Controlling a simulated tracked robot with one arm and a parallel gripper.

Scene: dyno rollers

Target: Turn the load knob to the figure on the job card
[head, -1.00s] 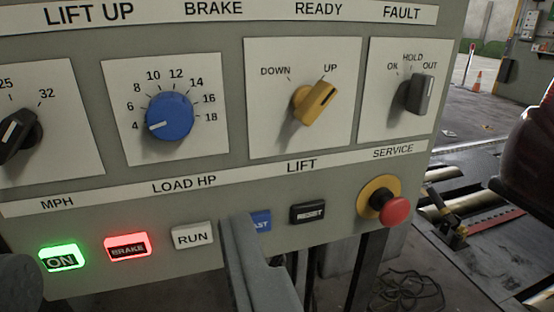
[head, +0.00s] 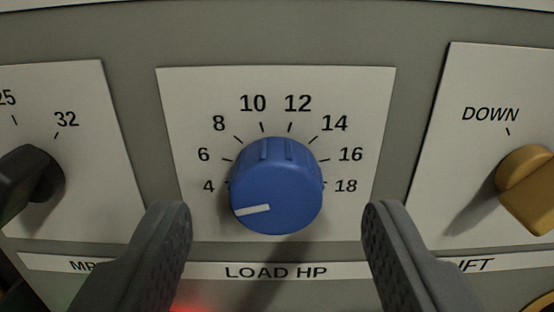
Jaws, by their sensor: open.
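The blue load knob (head: 280,190) sits in the middle of the view on a white plate (head: 180,100) above the label LOAD HP. Its scale runs from 4 to 18. The white pointer mark on the knob is at its lower left, towards the 4 and slightly below it. My gripper (head: 276,225) is open, with one finger to the left of the knob and one to the right. Gaps show between the fingers and the knob, so nothing is held. The job card is not in view.
A black knob (head: 32,175) stands close on the left, by the 32 mark. A yellow lift knob (head: 527,185) stands on the right, beside the word DOWN. Both stick out from the grey panel (head: 420,90). Labels run below the plates.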

